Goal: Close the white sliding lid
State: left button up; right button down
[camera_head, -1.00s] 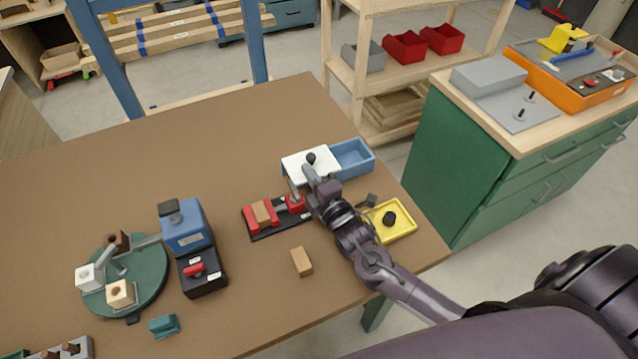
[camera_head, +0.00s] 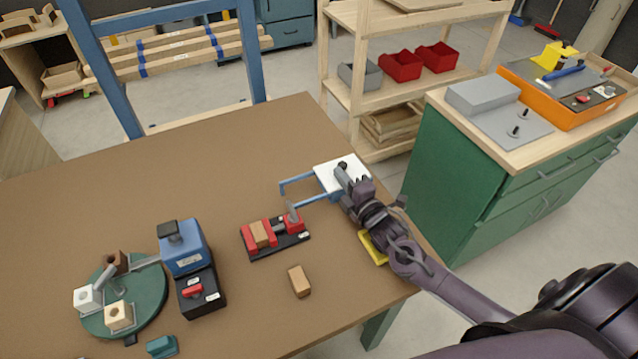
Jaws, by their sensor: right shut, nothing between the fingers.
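The white sliding lid (camera_head: 328,177) is at the right end of its blue rail frame (camera_head: 296,180), over the blue box. The lid hides the box opening in this view. The rails stick out empty to the left of the lid. A dark knob (camera_head: 342,165) stands on the lid. My right gripper (camera_head: 342,174) is shut at the lid's top, right by the knob, with nothing between its fingers. Whether it touches the knob is hard to tell. My left gripper is not in view.
A red clamp fixture (camera_head: 275,235) with a wooden block is left of my right arm. A yellow tray (camera_head: 372,247) is partly hidden under the arm. A loose wooden block (camera_head: 299,281) lies in front. A blue-and-black machine (camera_head: 185,250) stands left. The table's back middle is clear.

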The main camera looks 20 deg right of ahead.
jog(key=shift+d, duration=0.65)
jog(key=shift+w+r, duration=0.1)
jog(key=shift+r, duration=0.05)
jog(key=shift+r, duration=0.2)
notch_tip(320, 180, up, 19)
jog(key=b, duration=0.1)
jog(key=shift+a+r, duration=0.15)
jog(key=shift+a, duration=0.05)
